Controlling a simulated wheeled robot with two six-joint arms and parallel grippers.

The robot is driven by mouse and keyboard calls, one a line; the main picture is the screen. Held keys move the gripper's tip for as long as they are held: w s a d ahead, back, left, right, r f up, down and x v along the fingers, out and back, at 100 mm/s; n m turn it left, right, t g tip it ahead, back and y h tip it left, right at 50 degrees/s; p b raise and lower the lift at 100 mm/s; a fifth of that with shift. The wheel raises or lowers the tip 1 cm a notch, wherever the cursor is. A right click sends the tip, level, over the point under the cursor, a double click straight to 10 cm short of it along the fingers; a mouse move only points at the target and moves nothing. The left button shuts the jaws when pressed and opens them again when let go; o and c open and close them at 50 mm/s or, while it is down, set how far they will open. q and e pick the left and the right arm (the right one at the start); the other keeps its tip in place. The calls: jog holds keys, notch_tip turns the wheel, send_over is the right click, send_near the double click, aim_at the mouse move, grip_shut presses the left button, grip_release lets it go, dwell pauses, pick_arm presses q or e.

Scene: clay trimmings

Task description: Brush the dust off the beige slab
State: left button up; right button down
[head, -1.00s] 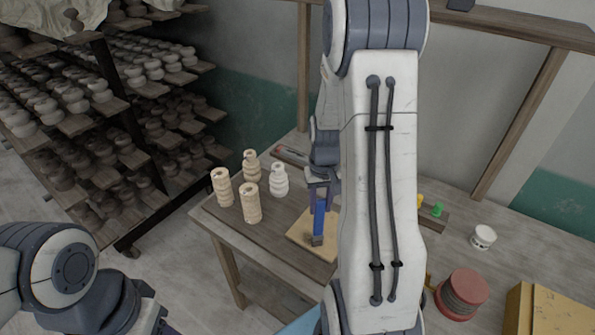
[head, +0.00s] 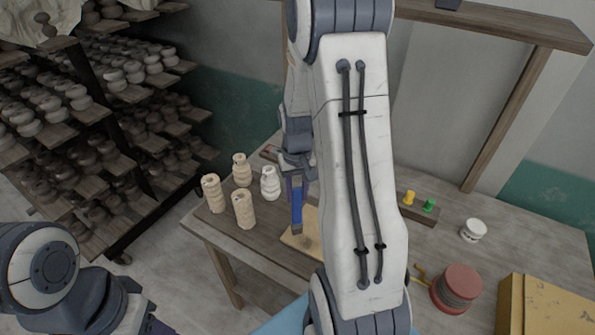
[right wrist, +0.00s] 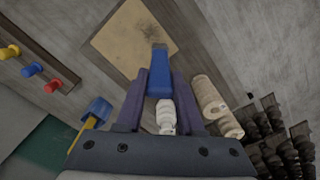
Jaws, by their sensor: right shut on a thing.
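The beige slab (head: 303,243) lies flat on the wooden table, partly hidden by my right arm in the head view. In the right wrist view the slab (right wrist: 112,45) carries a dark smudge of dust (right wrist: 150,30) near its middle. My right gripper (head: 296,184) is shut on a blue brush (head: 297,214), which points down at the slab's left part. The brush also shows between the fingers in the right wrist view (right wrist: 158,80). I cannot tell whether its tip touches the slab. My left arm is at the lower left, its gripper out of view.
Several ridged clay bottles (head: 244,209) stand left of the slab, with a white one (head: 270,184) near the brush. To the right are a rack with coloured knobs (head: 419,208), a white jar (head: 474,231), a red spool (head: 457,289) and a yellow box (head: 546,306).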

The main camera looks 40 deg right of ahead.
jog(key=shift+w+a+r+p, duration=0.15)
jog(key=shift+w+r+p, duration=0.15)
jog(key=shift+r, duration=0.3)
jog(key=shift+r+p, duration=0.35)
jog(key=shift+s+r+p, duration=0.15)
jog(key=shift+r+p, duration=0.2)
jog(key=shift+r, duration=0.1)
jog(key=shift+r+p, duration=0.6)
jog(key=shift+r, duration=0.05)
jog(key=shift+r+p, duration=0.35)
jog(key=shift+r, duration=0.1)
